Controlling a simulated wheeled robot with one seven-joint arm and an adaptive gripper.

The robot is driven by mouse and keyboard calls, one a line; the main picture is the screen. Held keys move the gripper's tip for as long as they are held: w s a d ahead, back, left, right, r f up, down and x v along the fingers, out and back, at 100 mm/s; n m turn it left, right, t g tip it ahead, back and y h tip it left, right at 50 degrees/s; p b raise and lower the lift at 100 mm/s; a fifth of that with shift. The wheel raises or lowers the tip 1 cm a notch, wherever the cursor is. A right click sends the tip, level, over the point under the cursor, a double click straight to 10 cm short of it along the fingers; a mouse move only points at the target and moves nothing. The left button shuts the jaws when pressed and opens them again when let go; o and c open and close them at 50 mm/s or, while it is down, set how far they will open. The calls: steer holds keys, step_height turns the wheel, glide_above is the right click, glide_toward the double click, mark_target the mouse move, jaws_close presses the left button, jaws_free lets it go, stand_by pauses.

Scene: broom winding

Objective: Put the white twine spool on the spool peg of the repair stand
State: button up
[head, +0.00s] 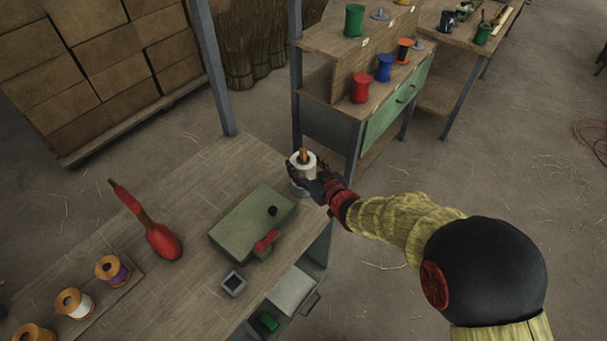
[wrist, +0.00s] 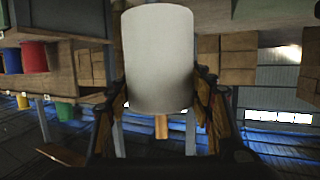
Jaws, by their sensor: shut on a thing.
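The white twine spool (head: 302,171) is upright near the far right corner of the workbench. My gripper (head: 311,177) is shut on its sides from the right. A wooden peg (head: 304,155) sticks up out of the spool's top, so the spool is around it. A grey rim shows under the spool; I cannot tell whether the spool rests on it. In the wrist view, which is upside down, the spool (wrist: 158,60) fills the space between the fingers, and the peg end (wrist: 162,127) shows past it. The rest of the stand is hidden or unclear.
A green block (head: 240,222) with a red handle lies on the workbench (head: 180,215). A red tool (head: 162,242) and a board with several thread spools are to the left. A shelf unit (head: 325,118) with coloured spools stands behind.

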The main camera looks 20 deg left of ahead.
steer(key=shift+w+a+f, duration=0.1)
steer(key=shift+w+f, duration=0.25)
steer(key=shift+w+f+b, duration=0.2)
steer(key=shift+f+b, duration=0.7)
steer(key=shift+f, duration=0.75)
steer(key=shift+f, duration=0.2)
steer(key=o, duration=1.3)
steer(key=shift+o, duration=0.2)
steer(key=shift+r, duration=0.2)
steer(key=p+v, duration=0.3)
steer(key=v, duration=0.9)
